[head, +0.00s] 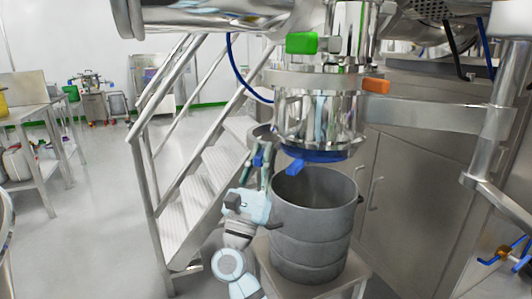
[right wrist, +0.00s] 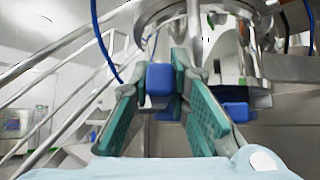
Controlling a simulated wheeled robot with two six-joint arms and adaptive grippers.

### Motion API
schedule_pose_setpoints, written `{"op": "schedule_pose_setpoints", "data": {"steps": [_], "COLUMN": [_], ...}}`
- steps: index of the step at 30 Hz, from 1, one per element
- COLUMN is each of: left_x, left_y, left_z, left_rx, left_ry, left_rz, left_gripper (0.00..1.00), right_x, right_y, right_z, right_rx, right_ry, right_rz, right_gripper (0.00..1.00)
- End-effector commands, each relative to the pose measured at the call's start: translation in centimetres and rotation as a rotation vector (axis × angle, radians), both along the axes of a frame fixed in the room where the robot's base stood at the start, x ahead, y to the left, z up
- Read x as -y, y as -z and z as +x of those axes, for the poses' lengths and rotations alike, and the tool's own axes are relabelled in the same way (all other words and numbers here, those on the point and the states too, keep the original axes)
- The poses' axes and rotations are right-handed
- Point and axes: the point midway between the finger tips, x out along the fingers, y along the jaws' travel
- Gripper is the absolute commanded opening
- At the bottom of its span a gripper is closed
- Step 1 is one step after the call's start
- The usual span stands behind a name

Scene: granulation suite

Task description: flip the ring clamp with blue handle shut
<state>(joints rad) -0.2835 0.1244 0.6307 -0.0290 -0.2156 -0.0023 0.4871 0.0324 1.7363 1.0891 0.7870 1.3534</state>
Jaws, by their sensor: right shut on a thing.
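The ring clamp's blue handle (head: 258,159) is just left of the steel vessel's lower end, below a grey curved piece (head: 262,131) that stands out from the vessel. My right gripper (head: 259,165) is raised beside the grey drum and shut on this handle. In the right wrist view, the blue handle (right wrist: 160,78) sits between the green-padded fingers (right wrist: 165,85). The fingers hide part of the clamp. My left gripper is not in view.
A blue ring with a blue tab (head: 296,167) is under the steel vessel (head: 310,110). An open grey drum (head: 312,235) stands directly below on a stand. Metal stairs (head: 205,180) rise behind my right arm. Green (head: 301,43) and orange (head: 376,86) handles are higher up. Floor at left is clear.

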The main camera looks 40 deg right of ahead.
Motion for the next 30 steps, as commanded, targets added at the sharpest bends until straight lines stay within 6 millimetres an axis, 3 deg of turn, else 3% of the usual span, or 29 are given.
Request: {"op": "schedule_pose_setpoints", "data": {"steps": [12, 13, 16, 25, 30], "left_x": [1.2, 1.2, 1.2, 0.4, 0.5], "left_y": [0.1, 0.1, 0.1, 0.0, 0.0], "left_z": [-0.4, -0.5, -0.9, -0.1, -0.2], "left_rx": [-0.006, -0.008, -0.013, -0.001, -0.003], "left_ry": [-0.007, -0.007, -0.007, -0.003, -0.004], "left_rz": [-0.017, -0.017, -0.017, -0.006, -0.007], "left_gripper": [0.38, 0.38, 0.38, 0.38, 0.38], "right_x": [-0.2, -0.2, -0.2, -0.3, -1.9], "right_y": [0.0, 0.0, 0.0, 0.1, 2.1], "right_z": [0.1, 0.1, 0.0, 0.0, -0.9], "right_rx": [0.001, 0.001, 0.001, -0.001, -0.004], "right_ry": [-0.018, -0.018, -0.016, -0.016, -0.016], "right_rz": [-0.001, -0.001, 0.0, 0.001, 0.004], "right_gripper": [0.0, 0.21, 0.37, 0.37, 0.37]}}
